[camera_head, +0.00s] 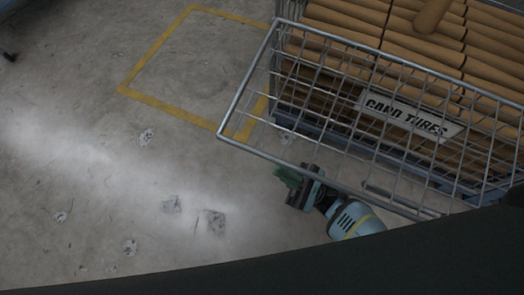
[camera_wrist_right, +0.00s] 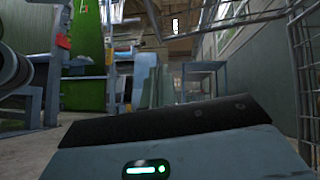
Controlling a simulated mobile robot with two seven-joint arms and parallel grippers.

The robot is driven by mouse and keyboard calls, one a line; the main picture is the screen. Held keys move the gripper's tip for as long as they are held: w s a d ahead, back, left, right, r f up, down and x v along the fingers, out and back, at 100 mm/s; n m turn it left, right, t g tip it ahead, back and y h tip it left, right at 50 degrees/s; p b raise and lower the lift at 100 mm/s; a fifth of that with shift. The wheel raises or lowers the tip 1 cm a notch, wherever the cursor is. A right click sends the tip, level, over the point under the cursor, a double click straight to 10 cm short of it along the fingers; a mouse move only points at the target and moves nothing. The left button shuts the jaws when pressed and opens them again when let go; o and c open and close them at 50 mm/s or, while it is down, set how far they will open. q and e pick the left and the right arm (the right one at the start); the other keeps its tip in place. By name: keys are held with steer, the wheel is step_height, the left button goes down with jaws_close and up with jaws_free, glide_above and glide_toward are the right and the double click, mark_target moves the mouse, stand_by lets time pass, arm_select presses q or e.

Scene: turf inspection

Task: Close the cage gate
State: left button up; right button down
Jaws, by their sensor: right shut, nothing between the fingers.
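The cage gate (camera_head: 246,78) is a grey wire-mesh panel with a tubular frame. In the head view it covers much of the cage front and sticks out past the cage's left side. How far it is swung from the cage is hard to tell. The cage holds stacked brown cardboard tubes (camera_head: 340,50) and bears a white sign (camera_head: 410,115). My right gripper (camera_head: 288,177) is shut and empty, just below the gate's lower rail in the picture; contact cannot be made out. Wire mesh shows at the right wrist view's right edge (camera_wrist_right: 306,75). My left gripper is out of view.
A yellow floor marking (camera_head: 160,103) outlines a bay left of the cage. The concrete floor (camera_head: 80,130) to the left is clear apart from worn patches. The right wrist view shows a blue rack (camera_wrist_right: 203,75) and green machinery (camera_wrist_right: 85,40) further off.

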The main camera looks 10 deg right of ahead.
mark_target(246, 147)
arm_select(q)
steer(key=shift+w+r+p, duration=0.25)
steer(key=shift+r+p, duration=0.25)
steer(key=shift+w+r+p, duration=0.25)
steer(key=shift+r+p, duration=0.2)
steer(key=shift+p, duration=0.05)
arm_select(e)
steer(key=shift+w+a+r, duration=0.25)
steer(key=shift+a+r, duration=0.55)
steer(key=shift+r, duration=0.65)
steer(key=shift+w+a+r, duration=0.25)
steer(key=shift+a+r, duration=0.6)
steer(key=shift+r, duration=0.6)
steer(key=shift+w+a+r, duration=0.25)
steer(key=shift+a+r, duration=0.55)
steer(key=shift+r, duration=0.65)
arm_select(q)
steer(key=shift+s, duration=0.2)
